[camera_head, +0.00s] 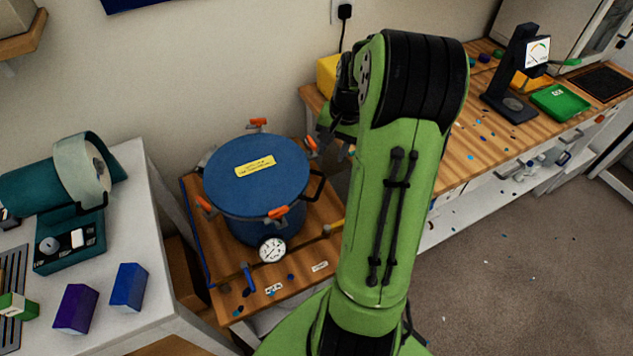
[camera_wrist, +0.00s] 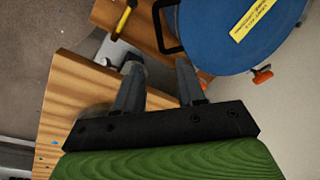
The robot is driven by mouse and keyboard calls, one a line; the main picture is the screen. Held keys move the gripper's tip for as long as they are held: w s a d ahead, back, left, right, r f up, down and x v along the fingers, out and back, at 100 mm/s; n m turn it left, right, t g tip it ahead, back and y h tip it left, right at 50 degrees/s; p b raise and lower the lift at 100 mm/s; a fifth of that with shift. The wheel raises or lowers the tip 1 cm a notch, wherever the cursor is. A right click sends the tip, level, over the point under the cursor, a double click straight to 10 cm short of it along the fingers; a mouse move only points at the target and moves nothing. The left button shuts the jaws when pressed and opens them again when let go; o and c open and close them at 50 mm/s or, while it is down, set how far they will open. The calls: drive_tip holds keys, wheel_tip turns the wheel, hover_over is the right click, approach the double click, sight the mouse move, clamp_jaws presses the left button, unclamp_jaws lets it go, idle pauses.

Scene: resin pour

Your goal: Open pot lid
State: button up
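The blue pot (camera_head: 262,230) stands on a small wooden table, and its round blue lid (camera_head: 240,195) with a yellow label lies flat on top. Orange-tipped clamps (camera_head: 278,212) sit around the rim. A black handle (camera_head: 318,187) sticks out at the lid's right side. The wrist view shows the lid (camera_wrist: 215,45) at upper right and the handle (camera_wrist: 160,30) beyond my fingers. My gripper (camera_wrist: 158,74) is open, with its two fingers apart and nothing seen between them. In the head view my arm hides the gripper's fingers.
A gauge (camera_head: 272,250) and a blue valve lever (camera_head: 248,277) sit at the pot's front. A white table (camera_head: 130,325) with a teal machine (camera_head: 70,240) stands left. A yellow box (camera_head: 328,77) stands behind my arm.

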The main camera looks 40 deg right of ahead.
sight(321, 184)
drive_tip(key=f, duration=0.4)
drive_tip(key=w+f+b, duration=0.1)
drive_tip(key=f, duration=0.3)
drive_tip(key=w+a+f+b, duration=0.1)
drive_tip(key=f, duration=0.3)
drive_tip(key=shift+f, duration=0.3)
clamp_jaws()
drive_tip(key=shift+r, duration=0.1)
